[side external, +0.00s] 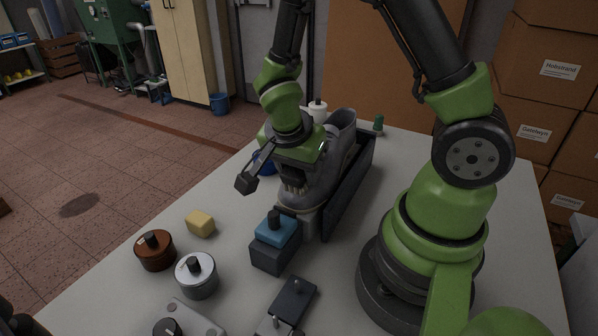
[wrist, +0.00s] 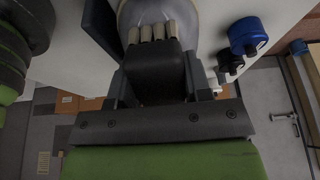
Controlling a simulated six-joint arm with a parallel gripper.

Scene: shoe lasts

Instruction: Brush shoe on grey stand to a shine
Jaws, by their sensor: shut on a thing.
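A grey boot-like shoe (side external: 338,150) stands on the table beside a dark tray, its shaft at the back and its toe toward the front. The stand under it is mostly hidden; a pale part (side external: 305,218) shows below the toe. My gripper (side external: 294,180) is over the front of the shoe, shut on a dark brush (wrist: 155,72) with several cream bristle tufts. In the wrist view the bristles point at the shoe's grey surface (wrist: 185,10). I cannot tell whether they touch it.
The dark tray (side external: 362,178) runs along the shoe's right side. A block with a blue top (side external: 277,232) is in front. A yellow block (side external: 200,223), brown pot (side external: 155,250) and silver pot (side external: 197,275) stand front left. A blue pot (wrist: 247,33) is near the shoe.

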